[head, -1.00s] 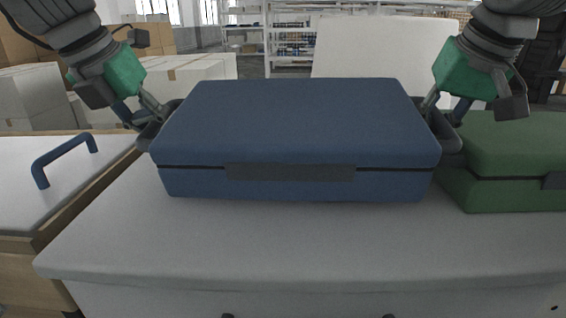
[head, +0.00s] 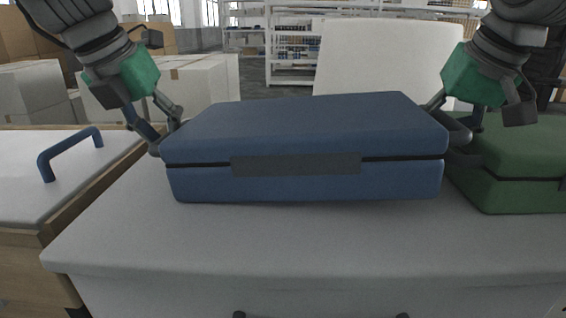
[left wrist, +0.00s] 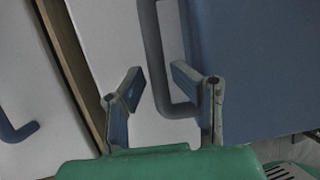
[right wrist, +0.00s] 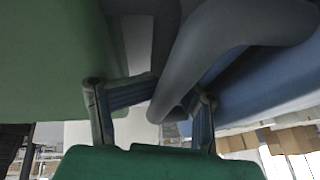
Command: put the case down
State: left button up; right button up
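The blue case (head: 305,130) lies flat on the pale grey tabletop (head: 250,240), its dark front strip facing me. Its back right top corner looks a little higher than its back left; whether the whole underside touches is hidden. My left gripper (head: 168,135) is at the case's left end. In the left wrist view its fingers (left wrist: 160,75) are apart, with the dark side handle (left wrist: 154,45) between them. My right gripper (head: 455,125) is at the right end. In the right wrist view its fingers (right wrist: 180,82) are apart around the other grey handle (right wrist: 205,50).
A green case (head: 520,165) stands close on the right, near my right gripper. On the left is a wooden-edged unit with a white top (head: 35,165) and a blue handle (head: 70,150). The tabletop in front of the blue case is clear. Boxes and shelves stand behind.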

pick_arm(q)
jog(key=shift+d+f, duration=0.1)
jog(key=shift+f, duration=0.05)
pick_arm(e)
jog(key=shift+s+d+f, duration=0.1)
jog(key=shift+s+f, duration=0.2)
jog(key=shift+f, duration=0.4)
pick_arm(q)
jog(key=shift+f, duration=0.1)
pick_arm(e)
jog(key=shift+g, duration=0.3)
jog(key=shift+r, duration=0.15)
pick_arm(q)
jog(key=shift+w, duration=0.1)
pick_arm(e)
jog(key=shift+s+r, duration=0.15)
jog(key=shift+r, duration=0.05)
pick_arm(q)
jog(key=shift+d, duration=0.2)
jog(key=shift+r, duration=0.2)
pick_arm(e)
jog(key=v, duration=0.8)
jog(key=shift+w+r, duration=0.2)
jog(key=shift+w, duration=0.15)
pick_arm(q)
jog(key=shift+a, duration=0.15)
